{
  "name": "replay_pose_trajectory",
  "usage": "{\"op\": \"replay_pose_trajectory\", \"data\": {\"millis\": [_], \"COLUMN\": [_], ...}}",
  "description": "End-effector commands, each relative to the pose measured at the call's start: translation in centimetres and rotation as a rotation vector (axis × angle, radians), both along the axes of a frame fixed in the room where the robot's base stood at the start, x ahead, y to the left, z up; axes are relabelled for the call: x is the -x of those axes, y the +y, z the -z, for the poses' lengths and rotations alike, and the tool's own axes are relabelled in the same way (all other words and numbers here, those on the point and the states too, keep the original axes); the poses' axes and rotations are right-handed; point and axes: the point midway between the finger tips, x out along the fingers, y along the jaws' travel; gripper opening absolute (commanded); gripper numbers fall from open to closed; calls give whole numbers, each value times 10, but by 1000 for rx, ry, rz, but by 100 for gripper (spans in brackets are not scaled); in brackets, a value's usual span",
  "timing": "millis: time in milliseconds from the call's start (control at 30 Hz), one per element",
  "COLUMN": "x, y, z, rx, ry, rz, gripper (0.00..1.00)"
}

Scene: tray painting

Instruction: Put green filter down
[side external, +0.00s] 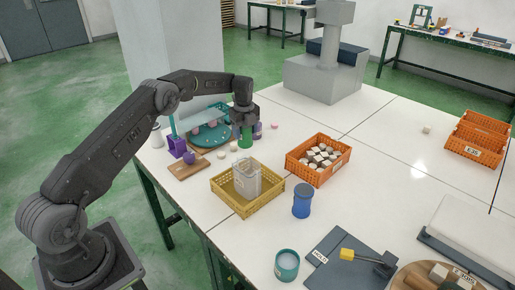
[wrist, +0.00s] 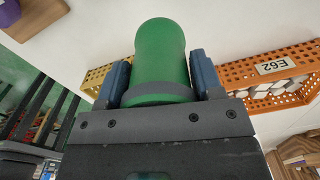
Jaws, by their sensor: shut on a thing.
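The green filter is a green cylinder (wrist: 160,55) that fills the middle of the wrist view, with a finger on each side. My gripper (wrist: 160,85) is shut on it. In the side view my gripper (side external: 244,122) points down over the far left part of the white table, and the green filter (side external: 245,139) shows below it. It looks upright there. I cannot tell whether its lower end touches the table.
A yellow crate (side external: 232,200) with a clear container (side external: 247,178) and an orange crate (side external: 300,163) stand nearer. Bare table lies right.

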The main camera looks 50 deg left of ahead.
Motion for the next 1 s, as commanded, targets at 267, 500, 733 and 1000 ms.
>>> {"op": "replay_pose_trajectory", "data": {"millis": [267,500,733,1000], "x": [-26,-32,-31,-31], "y": [-26,-33,-33,-33], "z": [22,27,52,67], "rx": [-1,0,1,0], "ry": [-1,0,3,-1], "rz": [1,-1,-1,-1], "gripper": [34,34,34,34]}}
